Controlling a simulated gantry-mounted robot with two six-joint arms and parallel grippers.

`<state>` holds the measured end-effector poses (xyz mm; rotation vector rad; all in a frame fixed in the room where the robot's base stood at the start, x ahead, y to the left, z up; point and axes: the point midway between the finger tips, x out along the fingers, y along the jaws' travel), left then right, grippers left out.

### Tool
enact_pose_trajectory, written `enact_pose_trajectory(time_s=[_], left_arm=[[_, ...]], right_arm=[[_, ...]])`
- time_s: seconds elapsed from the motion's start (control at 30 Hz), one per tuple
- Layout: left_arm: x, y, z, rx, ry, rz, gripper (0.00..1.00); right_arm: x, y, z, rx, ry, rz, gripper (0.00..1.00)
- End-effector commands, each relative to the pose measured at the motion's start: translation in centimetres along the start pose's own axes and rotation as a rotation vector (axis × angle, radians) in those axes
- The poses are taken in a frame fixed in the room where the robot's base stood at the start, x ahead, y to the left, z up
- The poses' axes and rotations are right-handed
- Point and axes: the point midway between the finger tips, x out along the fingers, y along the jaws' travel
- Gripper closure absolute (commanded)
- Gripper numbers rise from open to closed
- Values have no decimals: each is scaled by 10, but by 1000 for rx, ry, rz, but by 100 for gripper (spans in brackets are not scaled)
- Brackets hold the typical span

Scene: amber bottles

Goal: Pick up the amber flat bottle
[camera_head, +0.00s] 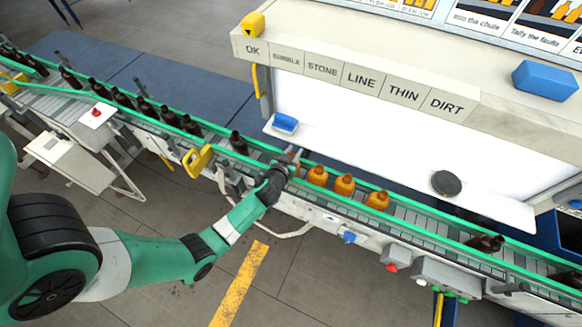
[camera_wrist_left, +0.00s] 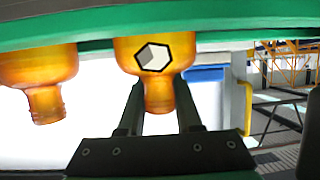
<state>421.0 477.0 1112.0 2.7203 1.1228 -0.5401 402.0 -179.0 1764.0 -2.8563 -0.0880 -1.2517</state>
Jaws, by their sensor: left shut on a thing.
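My left gripper (camera_head: 289,160) reaches over the near rail of the conveyor. In the left wrist view its two fingers (camera_wrist_left: 158,100) are on either side of the neck of an amber bottle (camera_wrist_left: 158,78) and shut on it. That bottle carries a cube emblem and appears neck-down in that view. In the head view it is mostly hidden by the gripper. Another amber bottle (camera_wrist_left: 40,85) is beside it in the wrist view. In the head view, amber bottles (camera_head: 317,176), (camera_head: 344,185) and (camera_head: 377,201) stand in a row to the gripper's right. My right gripper is not in view.
The conveyor (camera_head: 410,214) has green rails (camera_head: 440,213). Dark bottles (camera_head: 190,125) stand on it to the left, and one dark bottle (camera_head: 486,242) lies toward the right. A white inspection booth (camera_head: 370,140) with a labelled ledge stands behind. A yellow bracket (camera_head: 198,160) is left of the gripper.

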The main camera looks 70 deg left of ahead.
Motion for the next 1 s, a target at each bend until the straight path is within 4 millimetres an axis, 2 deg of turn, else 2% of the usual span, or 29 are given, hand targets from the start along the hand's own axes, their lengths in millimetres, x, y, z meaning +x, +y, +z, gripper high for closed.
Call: enact_pose_trajectory(time_s=[0.83,0.93,1.0], left_arm=[[0,0,-1,0,1,0,100],[-2,0,-6,-1,2,0,100],[-6,0,-17,-2,3,-1,100]], right_arm=[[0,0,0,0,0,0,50],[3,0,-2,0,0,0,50],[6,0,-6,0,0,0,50]])
